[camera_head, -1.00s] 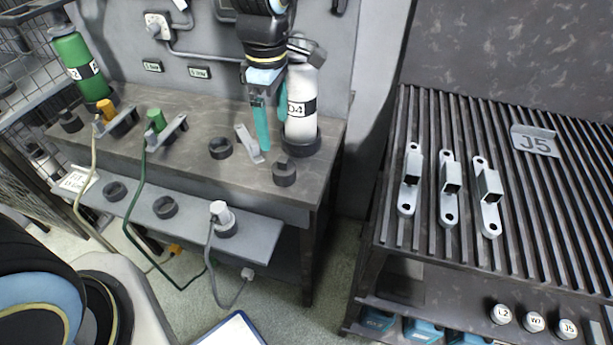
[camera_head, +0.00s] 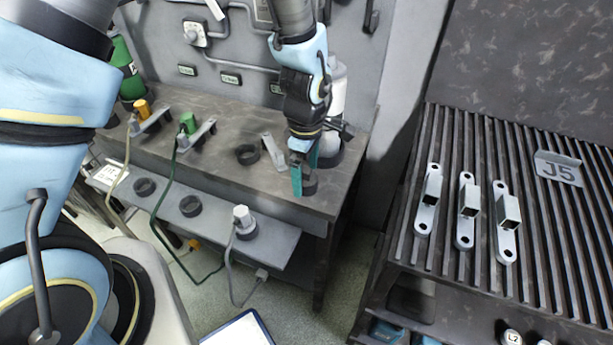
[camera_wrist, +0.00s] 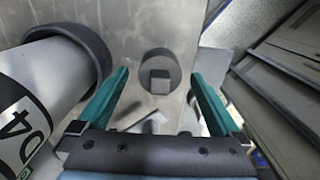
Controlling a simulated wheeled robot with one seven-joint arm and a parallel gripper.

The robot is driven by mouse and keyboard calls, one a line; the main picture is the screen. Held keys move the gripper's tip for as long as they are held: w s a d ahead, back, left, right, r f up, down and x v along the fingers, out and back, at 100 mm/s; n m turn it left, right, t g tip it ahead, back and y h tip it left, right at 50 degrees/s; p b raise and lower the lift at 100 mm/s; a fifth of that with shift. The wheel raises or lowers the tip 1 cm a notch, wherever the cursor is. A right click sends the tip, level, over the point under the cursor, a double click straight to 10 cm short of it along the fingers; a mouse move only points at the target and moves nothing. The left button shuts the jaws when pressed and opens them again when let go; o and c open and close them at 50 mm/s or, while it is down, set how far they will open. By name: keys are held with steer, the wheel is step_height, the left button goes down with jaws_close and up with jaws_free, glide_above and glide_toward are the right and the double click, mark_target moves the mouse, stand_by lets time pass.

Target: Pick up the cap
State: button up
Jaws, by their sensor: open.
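The cap (camera_wrist: 160,60) is a dark grey round piece with a square knob on top. It sits on the bench top, near the bench's front right corner. In the wrist view it shows between and beyond the two teal fingers of my gripper (camera_wrist: 160,75). In the head view my gripper (camera_head: 304,172) points down over the cap (camera_head: 311,187), and its fingers partly hide it. The fingers are apart with nothing held. I cannot tell whether they reach down beside the cap.
A white bottle (camera_head: 337,100) marked D4 stands in a dark ring close to the gripper; its label shows in the wrist view (camera_wrist: 20,125). A slatted table (camera_head: 440,262) with brackets stands right.

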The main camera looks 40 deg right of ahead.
steer(key=shift+f, duration=0.15)
steer(key=c, duration=1.4)
